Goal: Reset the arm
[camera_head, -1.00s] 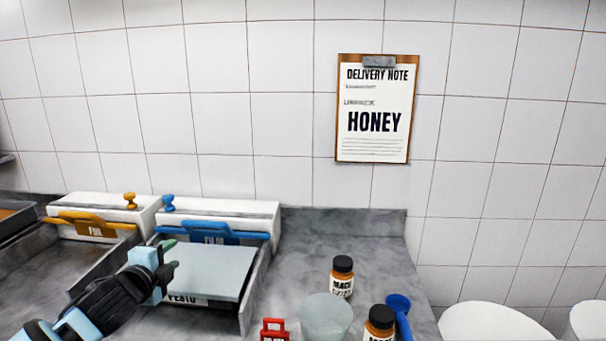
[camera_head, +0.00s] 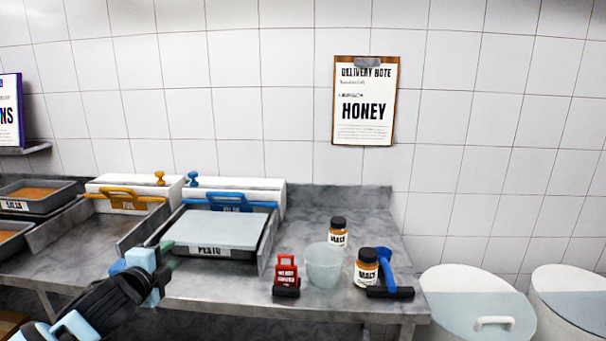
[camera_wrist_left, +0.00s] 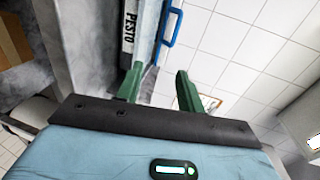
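My left gripper (camera_head: 165,257) comes in from the lower left of the head view, in front of the left part of the pesto tray. In the left wrist view its two green fingers (camera_wrist_left: 158,86) stand apart with nothing between them. The pesto tray (camera_head: 205,251), labelled PESTO, has a pale flat cover and stands on the counter. Its label also shows in the left wrist view (camera_wrist_left: 129,27). My right gripper is in neither view.
A red-handled stamp (camera_head: 286,274), a translucent cup (camera_head: 323,266), two dark-lidded jars (camera_head: 337,233) and a blue-handled tool (camera_head: 386,271) stand on the right counter. Other trays (camera_head: 40,198) are at left. White lidded bins (camera_head: 478,305) stand at right. A HONEY delivery note (camera_head: 365,100) hangs on the wall.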

